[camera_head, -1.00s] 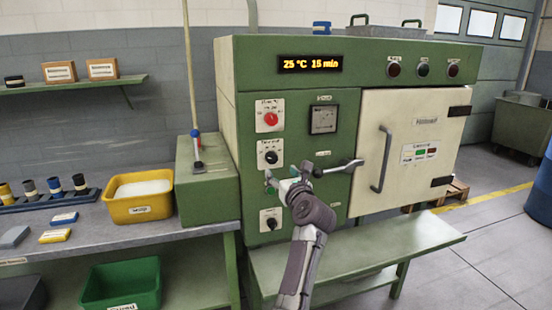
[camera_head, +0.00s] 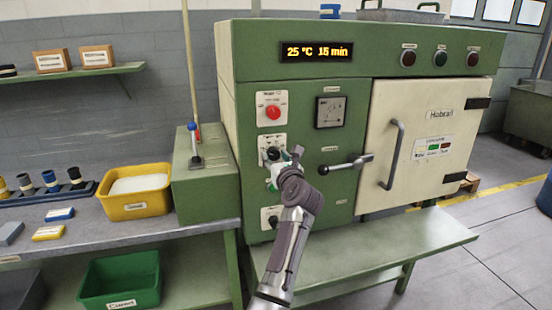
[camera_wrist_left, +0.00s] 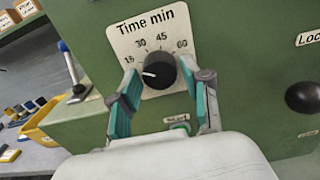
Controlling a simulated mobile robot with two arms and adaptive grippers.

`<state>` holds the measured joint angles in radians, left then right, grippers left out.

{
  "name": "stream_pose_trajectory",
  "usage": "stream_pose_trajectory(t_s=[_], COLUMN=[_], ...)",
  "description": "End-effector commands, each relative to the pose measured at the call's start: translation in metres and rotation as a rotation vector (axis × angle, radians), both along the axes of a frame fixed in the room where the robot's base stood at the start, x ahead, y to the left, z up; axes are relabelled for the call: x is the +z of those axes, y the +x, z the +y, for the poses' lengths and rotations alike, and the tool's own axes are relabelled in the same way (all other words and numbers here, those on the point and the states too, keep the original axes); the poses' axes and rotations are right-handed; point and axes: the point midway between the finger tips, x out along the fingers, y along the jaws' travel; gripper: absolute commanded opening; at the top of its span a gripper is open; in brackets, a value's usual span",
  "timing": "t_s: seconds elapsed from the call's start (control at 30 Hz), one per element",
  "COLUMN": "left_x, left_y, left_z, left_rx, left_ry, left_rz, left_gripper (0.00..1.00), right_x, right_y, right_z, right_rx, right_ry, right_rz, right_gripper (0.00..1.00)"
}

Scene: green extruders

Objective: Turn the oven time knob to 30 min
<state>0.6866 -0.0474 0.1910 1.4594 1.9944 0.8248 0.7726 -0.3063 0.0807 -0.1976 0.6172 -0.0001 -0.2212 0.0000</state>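The black time knob (camera_wrist_left: 159,70) sits on a white plate marked "Time min" in the left wrist view. Its white pointer line points left, towards the 15 mark. My left gripper (camera_wrist_left: 167,82) is open, with one teal-padded finger on each side of the knob and a gap on both sides. In the head view the left gripper (camera_head: 283,160) is at the oven's middle plate and partly hides the knob. The oven display (camera_head: 317,51) reads 25 °C 15 min. My right gripper is not in view.
A red knob (camera_head: 273,112) is above the time knob and a black knob (camera_head: 272,220) below. A yellow bin (camera_head: 135,192) stands on the left bench.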

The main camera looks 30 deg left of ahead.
Motion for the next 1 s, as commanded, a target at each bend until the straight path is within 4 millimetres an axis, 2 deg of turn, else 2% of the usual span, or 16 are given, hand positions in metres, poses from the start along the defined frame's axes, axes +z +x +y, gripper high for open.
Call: stream_pose_trajectory(t_s=[0.03, 0.2, 0.23, 0.57, 1.0], left_x=[0.0, 0.0, 0.0, 0.003, 0.006], left_y=[0.0, 0.0, 0.0, 0.0, 0.0], left_z=[0.0, 0.0, 0.0, 0.0, 0.0], left_rx=[0.0, 0.0, 0.0, -0.001, -0.001], left_ry=[0.0, 0.0, 0.0, 0.04, 0.249], left_rz=[0.0, 0.0, 0.0, 0.047, 0.294], left_gripper=[0.34, 0.06, 0.03, 0.03, 0.03], right_x=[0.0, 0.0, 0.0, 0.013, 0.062], right_y=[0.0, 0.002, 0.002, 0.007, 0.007], right_z=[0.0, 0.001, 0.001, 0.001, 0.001], right_rx=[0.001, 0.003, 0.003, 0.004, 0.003], right_ry=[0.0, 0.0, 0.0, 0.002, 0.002], right_rz=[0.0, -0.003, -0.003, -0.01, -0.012], right_gripper=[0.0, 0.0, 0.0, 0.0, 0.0])
